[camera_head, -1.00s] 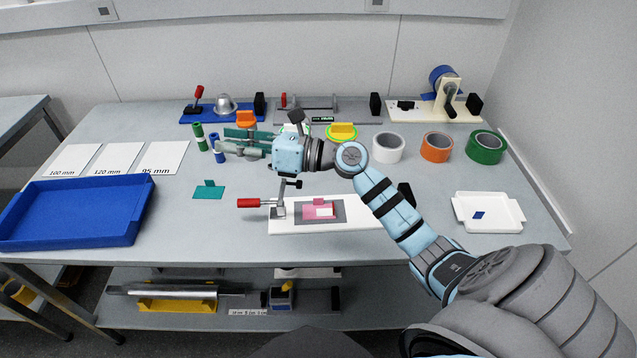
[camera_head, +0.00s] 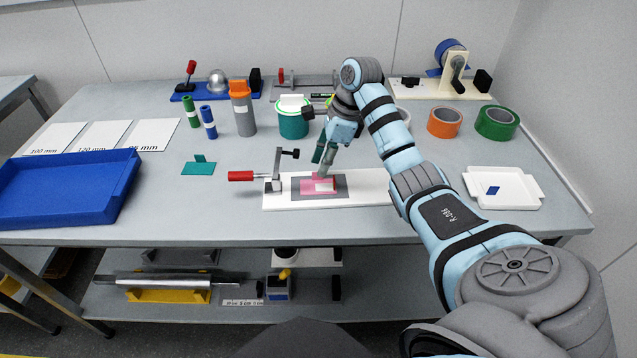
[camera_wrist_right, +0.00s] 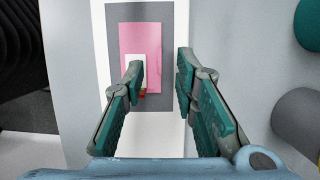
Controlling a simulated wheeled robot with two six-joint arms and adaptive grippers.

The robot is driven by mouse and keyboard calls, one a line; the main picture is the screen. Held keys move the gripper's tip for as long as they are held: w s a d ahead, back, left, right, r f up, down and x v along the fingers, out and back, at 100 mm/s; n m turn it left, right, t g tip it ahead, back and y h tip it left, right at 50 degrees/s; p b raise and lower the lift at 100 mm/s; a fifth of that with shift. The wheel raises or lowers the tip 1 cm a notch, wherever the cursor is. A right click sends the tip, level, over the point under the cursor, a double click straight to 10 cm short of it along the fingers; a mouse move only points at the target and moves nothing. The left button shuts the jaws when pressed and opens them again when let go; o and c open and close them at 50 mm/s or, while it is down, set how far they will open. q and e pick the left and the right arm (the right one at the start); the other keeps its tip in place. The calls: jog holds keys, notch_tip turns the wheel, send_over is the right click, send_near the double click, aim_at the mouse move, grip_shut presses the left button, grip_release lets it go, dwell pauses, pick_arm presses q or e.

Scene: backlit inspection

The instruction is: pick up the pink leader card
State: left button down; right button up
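The pink leader card (camera_head: 308,188) lies on a grey pad (camera_head: 342,181) on a white board (camera_head: 360,192), and a white patch shows on it. My right gripper (camera_head: 324,160) points down just over the card's far side in the head view and partly hides it. In the right wrist view its two teal-padded fingers (camera_wrist_right: 160,72) are apart with nothing held between them. The pink card (camera_wrist_right: 140,42) shows beyond the fingertips there, and the left finger overlaps its white patch. I cannot tell whether a fingertip touches the card. My left gripper is not in view.
A red-handled clamp (camera_head: 243,176) stands at the board's left end. A teal tabbed card (camera_head: 198,167) and blue tray (camera_head: 70,195) lie left. A white tray (camera_head: 500,188) is right. Tape rolls, including orange (camera_head: 444,121), and canisters, including grey (camera_head: 242,110), stand behind.

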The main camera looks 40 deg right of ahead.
aim_at(318, 183)
jog(key=x, duration=0.2)
jog(key=shift+w+a+f, duration=0.1)
jog(key=shift+a+f, duration=0.1)
jog(key=shift+f, duration=0.05)
grip_shut()
